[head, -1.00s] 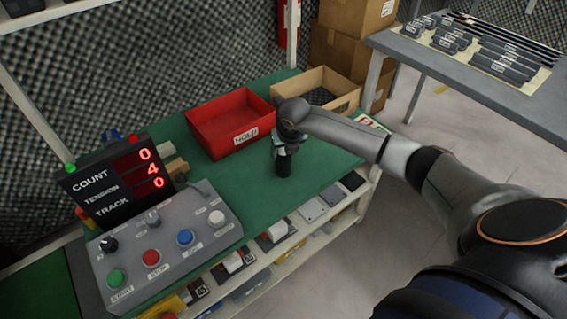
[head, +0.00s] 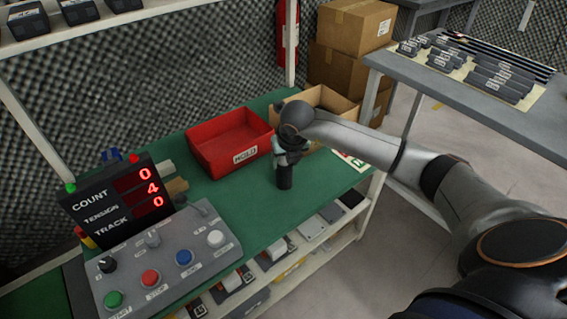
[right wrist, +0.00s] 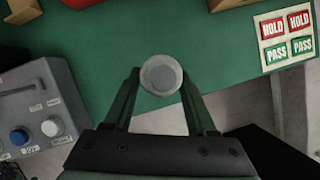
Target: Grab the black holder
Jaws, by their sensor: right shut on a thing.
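The black holder (head: 285,179) is a dark upright cylinder over the green bench top (head: 228,215), in front of the red bin. In the right wrist view its round grey end (right wrist: 160,75) sits between the fingertips. My right gripper (head: 287,160) points down and is shut on it. The right wrist view shows the two fingers (right wrist: 160,84) on either side of it. I cannot tell for sure if its lower end touches the bench. My left gripper is not in view.
A red bin (head: 214,158) and a cardboard tray (head: 338,104) stand behind. The control panel (head: 168,268) and count display (head: 118,190) are at left. A HOLD/PASS sheet (right wrist: 287,38) lies right. Green bench is free between panel and holder.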

